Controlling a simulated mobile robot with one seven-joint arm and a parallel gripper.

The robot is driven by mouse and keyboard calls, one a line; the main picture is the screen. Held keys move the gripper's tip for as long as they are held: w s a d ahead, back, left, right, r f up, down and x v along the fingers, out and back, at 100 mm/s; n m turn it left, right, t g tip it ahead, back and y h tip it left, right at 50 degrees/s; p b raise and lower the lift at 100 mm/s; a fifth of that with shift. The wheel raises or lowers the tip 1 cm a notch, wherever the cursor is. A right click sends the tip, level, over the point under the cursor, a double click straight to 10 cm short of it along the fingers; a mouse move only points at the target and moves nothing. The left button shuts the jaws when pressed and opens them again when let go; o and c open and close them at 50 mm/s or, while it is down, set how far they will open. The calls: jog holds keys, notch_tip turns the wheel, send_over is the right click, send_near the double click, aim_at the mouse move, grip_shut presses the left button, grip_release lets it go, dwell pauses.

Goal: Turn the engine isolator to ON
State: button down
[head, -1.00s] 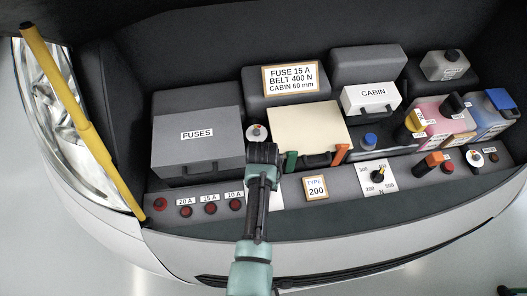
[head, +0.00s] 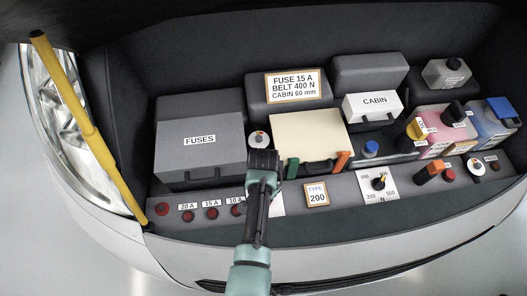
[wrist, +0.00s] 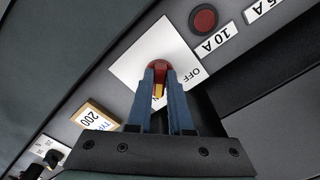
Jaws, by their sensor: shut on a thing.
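The engine isolator is a red knob (wrist: 159,66) with a yellow mark, on a white plate (wrist: 140,50) lettered OFF at one side, in the wrist view. In the head view my gripper (head: 263,160) is over the front panel and hides the knob. Only an edge of the white plate (head: 278,206) shows to the right of my arm.
The fuses box (head: 199,158) is left of my gripper, and a cream box (head: 310,135) with green and orange clips is close on its right. A yellow prop (head: 75,100) stands at the left. A "Type 200" card (head: 316,194) and a tension dial (head: 379,183) are further right.

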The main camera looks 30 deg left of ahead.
jog(key=shift+w+r, duration=0.1)
jog(key=c, duration=0.8)
grip_release()
notch_tip(320, 180, up, 13)
jog(key=shift+f+b, duration=0.1)
jog(key=shift+b, duration=0.4)
